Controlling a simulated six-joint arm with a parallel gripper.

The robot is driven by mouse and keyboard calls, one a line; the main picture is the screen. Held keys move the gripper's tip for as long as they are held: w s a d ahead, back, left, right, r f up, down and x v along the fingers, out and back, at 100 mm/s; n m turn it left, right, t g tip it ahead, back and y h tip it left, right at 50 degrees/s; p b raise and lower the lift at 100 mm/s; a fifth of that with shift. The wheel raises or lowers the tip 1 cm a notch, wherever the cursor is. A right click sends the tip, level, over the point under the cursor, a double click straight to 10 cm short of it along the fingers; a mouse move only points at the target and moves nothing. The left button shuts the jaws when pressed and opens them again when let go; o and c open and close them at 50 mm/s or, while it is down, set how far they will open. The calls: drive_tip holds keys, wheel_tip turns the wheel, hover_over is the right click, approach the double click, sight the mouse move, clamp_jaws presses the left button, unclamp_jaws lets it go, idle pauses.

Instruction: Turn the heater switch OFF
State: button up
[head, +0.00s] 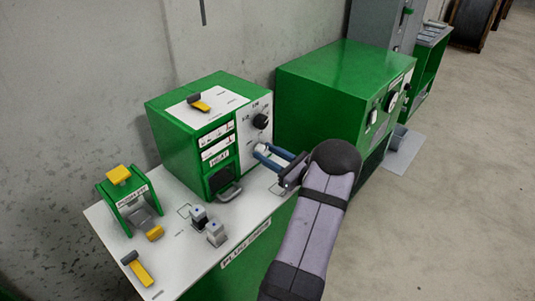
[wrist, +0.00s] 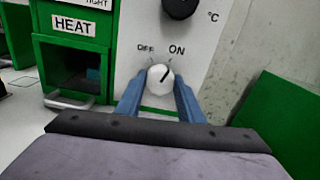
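The heater switch is a small white round knob (wrist: 160,79) on the white front panel of a green heater box (head: 173,133). Its black pointer mark leans up and right, toward the ON label (wrist: 177,49); the OFF label (wrist: 146,48) is at upper left. My gripper (head: 261,151) reaches the panel from the right in the head view. In the wrist view its two blue fingers stand on either side of the knob, very close to it. Whether they press on it cannot be told. In the head view the fingers partly hide the knob.
A black temperature dial (head: 261,121) sits just above the switch. Left of it is the HEAT compartment with a handle (head: 229,192). Small grey connectors (head: 215,233) stand on the white bench top (head: 190,262). A larger green cabinet (head: 320,88) stands close behind my arm.

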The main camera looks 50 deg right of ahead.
drive_tip(key=shift+f+n+b, duration=0.1)
drive_tip(key=shift+n+b, duration=0.2)
drive_tip(key=shift+b, duration=0.2)
drive_tip(key=n+b, duration=0.1)
drive_tip(key=b, duration=0.1)
drive_tip(key=n+b, duration=0.1)
drive_tip(key=shift+f+n+b, duration=0.2)
drive_tip(key=shift+n+b, duration=0.1)
drive_tip(key=shift+b, duration=0.05)
drive_tip(key=n+b, duration=0.4)
drive_tip(key=b, duration=0.3)
drive_tip(key=shift+f, duration=0.1)
drive_tip(key=n+b, duration=0.4)
drive_tip(key=b, duration=0.2)
drive_tip(key=shift+r+n+b, duration=0.3)
drive_tip(key=shift+n+b, duration=0.1)
drive_tip(key=shift+b, duration=0.25)
drive_tip(key=shift+r, duration=0.1)
drive_tip(key=o, duration=1.1)
drive_tip(key=shift+c, duration=0.2)
